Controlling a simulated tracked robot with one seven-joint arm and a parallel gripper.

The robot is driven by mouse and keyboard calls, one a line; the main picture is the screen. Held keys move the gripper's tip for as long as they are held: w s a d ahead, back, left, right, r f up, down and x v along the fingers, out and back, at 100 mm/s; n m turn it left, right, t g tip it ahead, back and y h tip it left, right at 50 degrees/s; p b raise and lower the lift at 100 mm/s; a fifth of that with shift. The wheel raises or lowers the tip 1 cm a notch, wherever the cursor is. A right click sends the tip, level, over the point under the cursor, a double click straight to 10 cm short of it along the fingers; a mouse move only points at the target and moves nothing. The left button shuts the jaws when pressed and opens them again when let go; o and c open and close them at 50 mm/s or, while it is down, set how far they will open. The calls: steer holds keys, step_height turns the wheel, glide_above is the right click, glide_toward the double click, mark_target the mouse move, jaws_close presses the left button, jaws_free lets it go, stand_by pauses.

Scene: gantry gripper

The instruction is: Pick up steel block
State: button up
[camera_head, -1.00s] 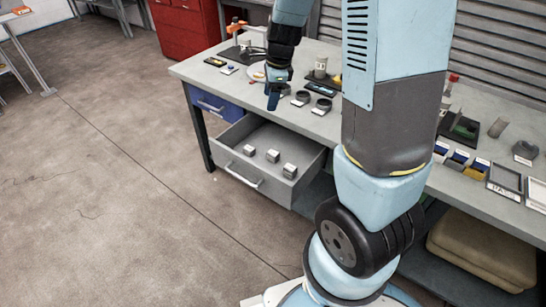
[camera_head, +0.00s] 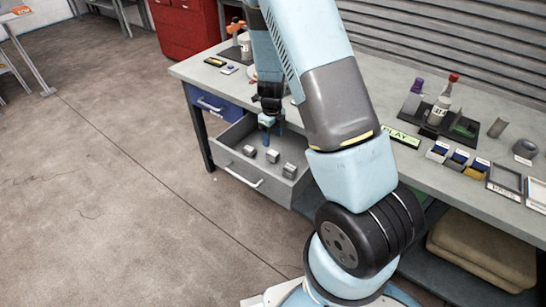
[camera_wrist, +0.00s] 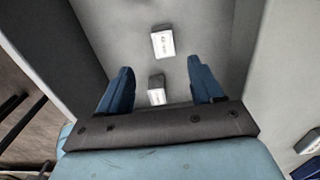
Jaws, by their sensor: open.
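Three small grey metal blocks sit apart in the open drawer: a left one (camera_head: 249,151), a middle one (camera_head: 272,156) and a right one (camera_head: 290,170). I cannot tell from their looks which is steel. My gripper (camera_head: 273,129) is over the drawer, above and behind the blocks. In the wrist view, its blue fingers (camera_wrist: 160,65) are spread apart and empty. One block (camera_wrist: 157,92) shows between the fingers, partly hidden by the gripper's bar. Another block (camera_wrist: 162,41) lies beyond the fingertips. Both have light labelled faces.
The grey drawer (camera_head: 240,178) has raised walls around the blocks and sticks out under the workbench (camera_head: 400,135). A blue drawer (camera_head: 212,104) is beside it. Bottles, trays and small bins stand on the bench. The floor in front is clear.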

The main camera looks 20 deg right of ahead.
glide_above(273, 152)
steer(key=f, duration=0.4)
steer(key=shift+s+a+f, duration=0.25)
steer(key=shift+s+f, duration=0.05)
steer(key=shift+s, duration=0.05)
steer(key=shift+w+d+f, duration=0.1)
steer(key=shift+d+f, duration=0.05)
steer(key=shift+f, duration=1.25)
steer(key=shift+w+d+f, duration=0.1)
steer(key=shift+f, duration=1.25)
jaws_close()
